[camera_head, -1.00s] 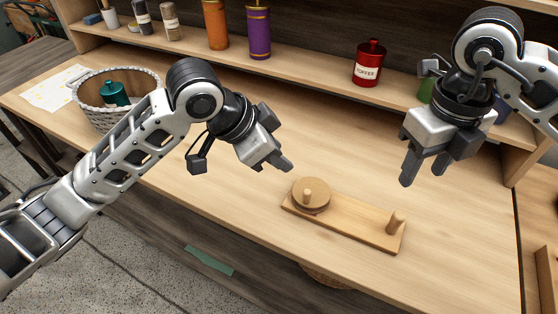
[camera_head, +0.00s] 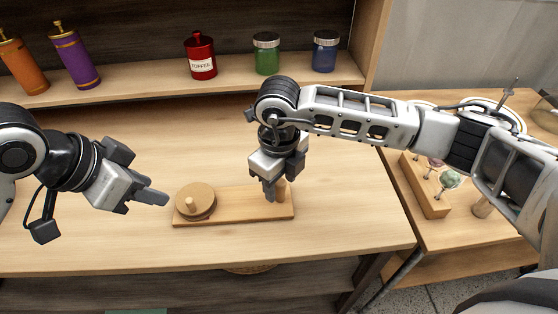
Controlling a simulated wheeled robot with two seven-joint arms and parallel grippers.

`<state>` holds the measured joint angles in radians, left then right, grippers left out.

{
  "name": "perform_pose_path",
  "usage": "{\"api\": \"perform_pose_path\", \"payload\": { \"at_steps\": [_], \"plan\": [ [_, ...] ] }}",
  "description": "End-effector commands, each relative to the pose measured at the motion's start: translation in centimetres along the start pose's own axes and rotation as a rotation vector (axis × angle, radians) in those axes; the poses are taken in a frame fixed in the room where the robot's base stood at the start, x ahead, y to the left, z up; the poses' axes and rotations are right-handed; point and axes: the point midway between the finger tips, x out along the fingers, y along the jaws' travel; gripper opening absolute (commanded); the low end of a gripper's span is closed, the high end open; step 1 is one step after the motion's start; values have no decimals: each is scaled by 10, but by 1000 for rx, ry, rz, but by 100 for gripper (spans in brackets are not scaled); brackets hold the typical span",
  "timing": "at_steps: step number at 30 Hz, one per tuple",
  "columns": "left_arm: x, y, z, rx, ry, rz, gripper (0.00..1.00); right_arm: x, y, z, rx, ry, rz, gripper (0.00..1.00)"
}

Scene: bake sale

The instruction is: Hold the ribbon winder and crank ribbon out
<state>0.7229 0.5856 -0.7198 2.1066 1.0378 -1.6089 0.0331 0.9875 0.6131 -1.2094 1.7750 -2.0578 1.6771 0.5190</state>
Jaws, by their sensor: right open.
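The ribbon winder (camera_head: 236,207) is a flat wooden board lying on the table. A round wooden disc with a short crank peg (camera_head: 195,202) sits at its left end. An upright wooden post (camera_head: 282,190) stands at its right end. My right gripper (camera_head: 272,190) is open at the post, its fingers pointing down and partly hiding it; I cannot tell whether they touch it. My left gripper (camera_head: 160,198) is just left of the disc, apart from it, fingers pointing right. Its fingers overlap in this view, so its opening does not show. No ribbon is visible.
A shelf behind holds a red toffee canister (camera_head: 201,56), a green jar (camera_head: 266,54), a blue jar (camera_head: 325,52), an orange bottle (camera_head: 22,65) and a purple bottle (camera_head: 75,56). A wooden stand (camera_head: 424,186) with pops is on the right table. The tabletop around the winder is clear.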

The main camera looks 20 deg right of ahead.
Motion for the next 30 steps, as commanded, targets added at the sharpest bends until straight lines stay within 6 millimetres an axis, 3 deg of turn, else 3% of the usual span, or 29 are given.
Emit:
{"api": "perform_pose_path", "payload": {
  "at_steps": [6,17,22,24,25,27,30],
  "plan": [
    [0,0,0,0,0,0,36,22,0,0,1,1,1,47],
    [0,0,0,0,0,0,36,26,0,0,0,0,0,47],
    [0,0,0,0,0,0,36,26,0,0,0,0,0,0],
    [0,0,0,0,0,0,36,26,0,0,0,0,0,0],
    [0,0,0,0,0,0,36,26,0,0,0,0,0,13],
    [0,0,0,0,1,0,36,26,0,0,0,0,0,0],
    [0,0,0,0,0,0,36,26,0,0,0,0,0,0]
  ]
}}
